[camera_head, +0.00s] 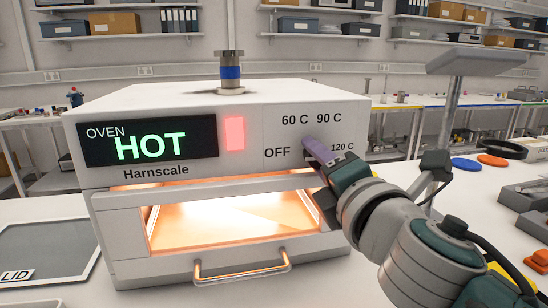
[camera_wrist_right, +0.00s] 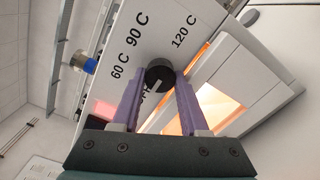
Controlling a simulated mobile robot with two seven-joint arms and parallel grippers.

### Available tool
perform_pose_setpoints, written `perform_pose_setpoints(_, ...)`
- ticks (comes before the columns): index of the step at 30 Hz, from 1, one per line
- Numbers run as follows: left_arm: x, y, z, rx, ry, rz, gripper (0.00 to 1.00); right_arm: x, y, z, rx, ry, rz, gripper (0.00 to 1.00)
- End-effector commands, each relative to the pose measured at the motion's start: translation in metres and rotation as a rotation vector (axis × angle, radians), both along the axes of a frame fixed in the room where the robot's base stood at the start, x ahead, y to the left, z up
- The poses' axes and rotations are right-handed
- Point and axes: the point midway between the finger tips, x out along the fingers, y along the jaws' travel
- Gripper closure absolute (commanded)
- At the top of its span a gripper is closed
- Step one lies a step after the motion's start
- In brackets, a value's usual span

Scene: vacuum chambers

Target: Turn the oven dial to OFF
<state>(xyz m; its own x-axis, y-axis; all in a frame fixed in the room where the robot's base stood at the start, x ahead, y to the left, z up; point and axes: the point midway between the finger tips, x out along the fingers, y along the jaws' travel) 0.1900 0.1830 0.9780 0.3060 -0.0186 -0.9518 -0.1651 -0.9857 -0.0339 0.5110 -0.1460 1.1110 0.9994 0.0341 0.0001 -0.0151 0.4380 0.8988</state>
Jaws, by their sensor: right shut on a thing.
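The white oven (camera_head: 180,187) stands on the bench, with OFF, 60 C, 90 C and 120 C printed on its front. My right gripper (camera_head: 316,149) reaches the front among these labels and covers the dial in the head view. In the right wrist view the black round dial (camera_wrist_right: 159,73) sits between the purple fingertips, and the gripper is shut on it. A pale mark on the dial appears to point toward the partly hidden OFF label. The display (camera_head: 148,143) reads HOT, and a red light (camera_head: 234,134) glows beside it. My left gripper is not in view.
The glowing oven window (camera_head: 230,219) and its door handle (camera_head: 242,268) are below the gripper. A dark panel marked LID (camera_head: 45,252) lies at left. Blue (camera_head: 465,163) and orange (camera_head: 493,160) discs and grey trays lie at right. A metal fitting (camera_head: 230,72) stands on the oven's top.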

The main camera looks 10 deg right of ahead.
Motion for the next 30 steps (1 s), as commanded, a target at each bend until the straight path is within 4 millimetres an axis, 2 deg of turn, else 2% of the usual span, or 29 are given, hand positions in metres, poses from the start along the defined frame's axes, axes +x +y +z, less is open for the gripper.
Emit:
perform_pose_setpoints(14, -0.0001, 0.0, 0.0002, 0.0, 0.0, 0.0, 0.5, 0.0001, 0.0002, 0.0006, -0.015, -0.002, 0.001, 1.0)
perform_pose_setpoints(15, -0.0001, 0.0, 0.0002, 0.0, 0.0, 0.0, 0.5, 0.0001, 0.0002, 0.0006, -0.015, -0.002, 0.001, 0.52)
perform_pose_setpoints(22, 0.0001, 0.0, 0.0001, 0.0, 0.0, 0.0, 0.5, 0.0, 0.0, 0.0002, -0.012, -0.001, 0.0, 0.26)
perform_pose_setpoints(30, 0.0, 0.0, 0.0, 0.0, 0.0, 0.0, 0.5, -0.0002, -0.0005, -0.0015, -0.012, 0.003, -0.002, 0.26)
